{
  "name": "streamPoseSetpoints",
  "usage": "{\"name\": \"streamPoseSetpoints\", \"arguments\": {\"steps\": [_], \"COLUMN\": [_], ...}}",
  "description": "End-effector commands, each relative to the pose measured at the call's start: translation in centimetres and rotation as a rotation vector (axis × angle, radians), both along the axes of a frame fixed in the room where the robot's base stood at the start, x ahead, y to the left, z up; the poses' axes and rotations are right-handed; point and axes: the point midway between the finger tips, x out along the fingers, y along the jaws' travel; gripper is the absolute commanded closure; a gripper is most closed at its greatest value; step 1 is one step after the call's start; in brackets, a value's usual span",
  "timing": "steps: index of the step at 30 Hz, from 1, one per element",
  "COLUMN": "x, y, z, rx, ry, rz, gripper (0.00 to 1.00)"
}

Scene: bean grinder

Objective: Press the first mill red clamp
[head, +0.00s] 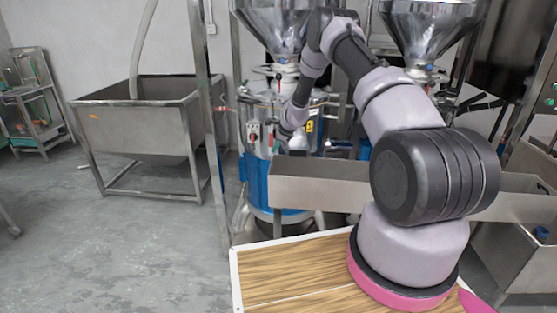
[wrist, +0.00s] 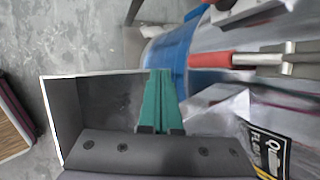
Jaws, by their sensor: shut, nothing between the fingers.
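The first mill (head: 262,165) is a steel and blue machine under a steel hopper (head: 270,22) in the head view. Its blue body (wrist: 178,52) also shows in the wrist view. A red clamp handle (wrist: 210,60) on a metal lever lies level there, in front of the blue body. My gripper (wrist: 160,72) has green fingers, shut together and empty. The fingertips are below and left of the red handle in the wrist view, with a visible gap in the picture. In the head view my arm reaches down in front of the mill, and the fingers cannot be made out.
A steel trough (head: 318,190) stands in front of the mill. A second hopper (head: 432,22) is to the right. A steel sink (head: 135,120) stands at the left, with clear floor (head: 120,235) before it. A label (wrist: 268,150) shows at the wrist view's lower right.

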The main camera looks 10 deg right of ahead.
Motion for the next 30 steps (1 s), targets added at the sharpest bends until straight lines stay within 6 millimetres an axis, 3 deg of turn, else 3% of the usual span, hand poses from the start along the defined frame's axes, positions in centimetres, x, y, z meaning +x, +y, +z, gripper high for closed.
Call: {"name": "streamPoseSetpoints", "arguments": {"steps": [16, 30], "x": [-4.1, -9.1], "y": [-0.3, -0.1], "z": [0.1, 0.7], "rx": [0.004, 0.000], "ry": [0.003, 0.003], "rz": [-0.007, 0.000], "gripper": [1.00, 1.00]}}
